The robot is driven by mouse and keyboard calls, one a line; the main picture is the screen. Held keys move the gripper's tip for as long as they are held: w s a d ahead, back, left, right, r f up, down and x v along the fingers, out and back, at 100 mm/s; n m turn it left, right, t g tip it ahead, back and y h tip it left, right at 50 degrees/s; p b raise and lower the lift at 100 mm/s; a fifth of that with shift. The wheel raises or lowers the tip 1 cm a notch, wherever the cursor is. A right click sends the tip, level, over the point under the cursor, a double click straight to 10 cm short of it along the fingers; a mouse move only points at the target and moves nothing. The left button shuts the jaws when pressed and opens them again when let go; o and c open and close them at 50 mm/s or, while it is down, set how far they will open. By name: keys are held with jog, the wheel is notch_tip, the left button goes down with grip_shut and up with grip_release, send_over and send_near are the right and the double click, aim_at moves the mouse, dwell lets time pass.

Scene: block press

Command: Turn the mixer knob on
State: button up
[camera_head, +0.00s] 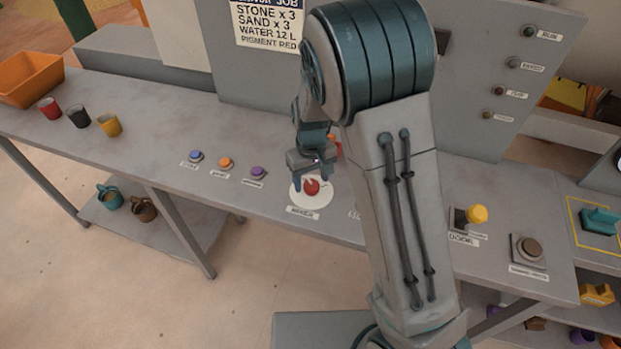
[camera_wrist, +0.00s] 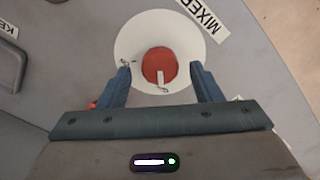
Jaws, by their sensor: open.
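The mixer knob (camera_head: 312,187) is a red round knob on a white disc (camera_head: 318,203), with a label reading MIXER below it on the grey bench. In the wrist view the red knob (camera_wrist: 160,66) has a pale pointer mark, and its white disc (camera_wrist: 190,28) surrounds it. My gripper (camera_head: 312,180) is just above the knob. In the wrist view my gripper (camera_wrist: 163,72) is open, with one blue finger on each side of the knob and a gap on both sides. Whether the fingertips reach down to the knob's height, I cannot tell.
Blue (camera_head: 196,156), orange (camera_head: 226,162) and purple (camera_head: 258,172) buttons lie left of the knob. A yellow-topped lever (camera_head: 477,214) and a brown button (camera_head: 529,248) are to the right. Cups (camera_head: 79,116) and an orange bin (camera_head: 28,80) stand at far left. A grey panel rises behind.

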jog(key=shift+f, duration=0.5)
